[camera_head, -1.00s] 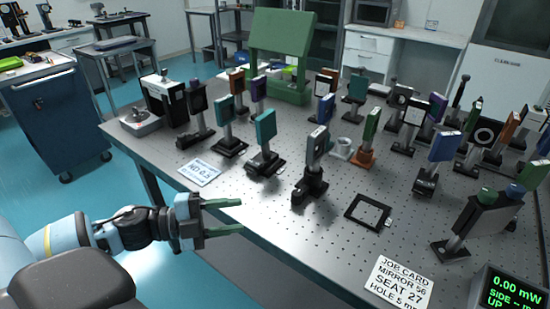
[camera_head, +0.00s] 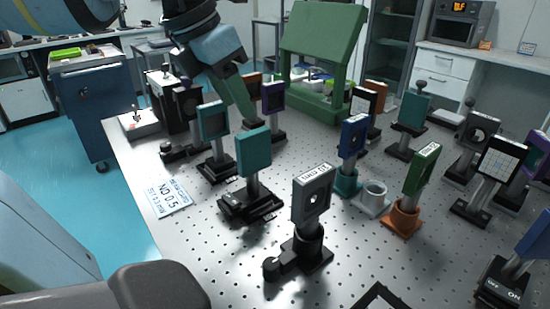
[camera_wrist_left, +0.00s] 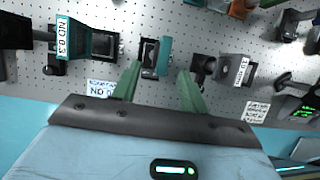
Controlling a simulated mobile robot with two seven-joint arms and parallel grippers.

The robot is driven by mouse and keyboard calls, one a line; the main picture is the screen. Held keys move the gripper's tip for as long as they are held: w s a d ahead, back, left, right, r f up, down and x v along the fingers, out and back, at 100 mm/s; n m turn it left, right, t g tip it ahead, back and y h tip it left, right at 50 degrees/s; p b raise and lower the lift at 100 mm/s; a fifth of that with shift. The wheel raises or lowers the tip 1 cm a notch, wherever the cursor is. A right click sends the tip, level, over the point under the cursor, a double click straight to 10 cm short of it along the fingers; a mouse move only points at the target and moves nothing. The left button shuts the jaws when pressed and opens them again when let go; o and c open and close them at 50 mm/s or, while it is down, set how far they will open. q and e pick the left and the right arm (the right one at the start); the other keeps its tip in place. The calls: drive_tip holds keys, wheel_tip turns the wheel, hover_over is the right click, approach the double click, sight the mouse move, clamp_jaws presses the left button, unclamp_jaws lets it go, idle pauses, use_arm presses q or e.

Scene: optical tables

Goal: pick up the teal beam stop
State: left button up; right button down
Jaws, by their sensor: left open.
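A solid teal plate (camera_head: 253,152), which looks like the teal beam stop, stands upright on a post with a black base (camera_head: 250,203) on the optical table. In the left wrist view the teal plate (camera_wrist_left: 165,58) lies ahead of my fingers, roughly between their lines and apart from them. My left gripper (camera_head: 241,96) is open and empty, hanging above and behind the plate in the head view; its two green fingers show in the left wrist view (camera_wrist_left: 159,88). Another solid teal plate (camera_head: 413,112) stands at the back right. My right gripper is not in view.
A framed teal filter (camera_head: 213,120), marked ND 0.3 in the wrist view, stands close left. A grey mount (camera_head: 313,195) stands in front right. Blue (camera_head: 352,136) and green (camera_head: 424,168) mounts stand right. A white ND card (camera_head: 170,197) lies at the left edge.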

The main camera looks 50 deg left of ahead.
sight(253, 132)
use_arm(q)
drive_tip(key=shift+f, duration=0.5)
drive_tip(key=shift+w+f, duration=0.35)
drive_tip(key=shift+f, duration=0.3)
drive_tip(key=shift+d+b+x, duration=0.2)
drive_tip(key=shift+x, duration=1.1)
drive_tip(key=shift+d+b+x, duration=0.15)
drive_tip(key=shift+x, duration=1.15)
drive_tip(key=shift+c, duration=0.2)
clamp_jaws()
drive_tip(key=shift+r, duration=0.1)
